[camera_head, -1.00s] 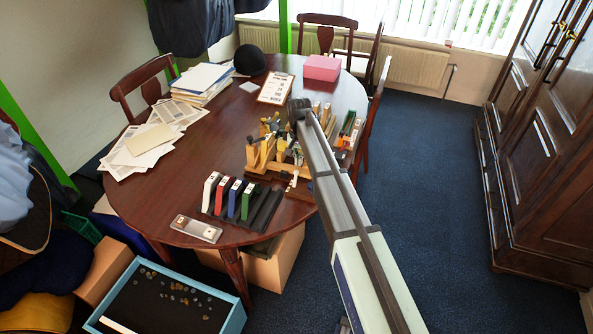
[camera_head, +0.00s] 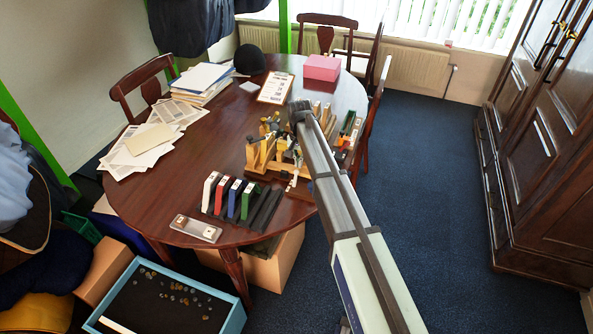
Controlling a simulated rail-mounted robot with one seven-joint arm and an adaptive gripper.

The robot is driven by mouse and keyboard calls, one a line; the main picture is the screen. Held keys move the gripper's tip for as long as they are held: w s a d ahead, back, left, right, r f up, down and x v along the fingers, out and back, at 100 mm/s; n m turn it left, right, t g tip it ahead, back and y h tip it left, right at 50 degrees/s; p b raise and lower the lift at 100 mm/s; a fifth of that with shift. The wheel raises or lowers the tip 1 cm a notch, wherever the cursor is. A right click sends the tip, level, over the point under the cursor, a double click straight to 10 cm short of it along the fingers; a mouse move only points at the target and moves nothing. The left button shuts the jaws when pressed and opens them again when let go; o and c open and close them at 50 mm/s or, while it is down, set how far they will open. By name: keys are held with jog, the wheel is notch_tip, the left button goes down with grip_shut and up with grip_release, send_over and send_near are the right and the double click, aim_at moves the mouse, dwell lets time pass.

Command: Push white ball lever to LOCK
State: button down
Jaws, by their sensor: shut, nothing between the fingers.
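A wooden fixture (camera_head: 262,155) with upright posts, yellow parts and small dark and metal fittings stands on the right part of the oval table (camera_head: 150,190). A small whitish piece (camera_head: 293,181) shows at its front edge; I cannot tell whether it is the white ball lever. No LOCK marking is legible at this size. My arm reaches in from the lower right and its dark far joint (camera_head: 300,108) is over the fixture. My gripper is hidden behind the arm and the fixture parts, so its contact with the lever does not show.
A dark rack (camera_head: 262,211) with white, red, blue and green upright pieces stands in front of the fixture. A small clear-topped case (camera_head: 196,229) lies near the table's front edge. A clipboard (camera_head: 275,87), a pink box (camera_head: 322,67) and papers (camera_head: 150,140) lie farther back.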

aim_at(296, 171)
jog(key=shift+f+b, duration=0.35)
jog(key=shift+f, duration=0.75)
jog(key=shift+s+a, duration=0.1)
jog(key=shift+s, duration=0.25)
dwell(0.5)
jog(key=shift+s+a, duration=0.1)
jog(key=shift+s, duration=0.25)
jog(key=shift+s+a, duration=0.2)
jog(key=shift+s, duration=0.5)
jog(key=shift+s+a, duration=0.2)
jog(key=shift+s, duration=0.5)
jog(key=shift+w, duration=0.25)
jog(key=shift+w+d, duration=0.2)
jog(key=shift+w, duration=0.2)
jog(key=shift+r, duration=0.1)
jog(key=shift+r+p, duration=1.85)
jog(key=shift+r, duration=1.6)
